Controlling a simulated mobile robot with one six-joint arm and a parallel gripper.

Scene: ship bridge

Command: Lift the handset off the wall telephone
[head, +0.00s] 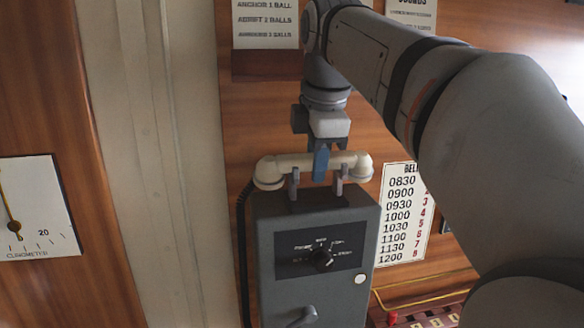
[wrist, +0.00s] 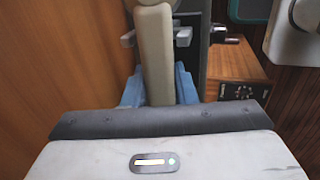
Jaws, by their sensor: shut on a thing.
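The cream handset (head: 303,163) lies level across the top of the grey wall telephone (head: 281,213), over its two upright cradle prongs (head: 339,184). In the head view it looks at or just above the prongs; I cannot tell whether it touches them. My gripper (head: 321,166) points down from above, with a blue finger in front of the handset's middle. In the wrist view the handset (wrist: 156,60) runs between the two blue fingers (wrist: 158,88), which are shut on it. The dark coiled cord (head: 242,240) hangs from the handset's left end.
A bell-times chart (head: 404,215) hangs right of the telephone, and a clinometer (head: 35,208) is at far left. A yellow rail (head: 425,284) and a red-edged panel are at lower right. A pale post stands left of the telephone.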

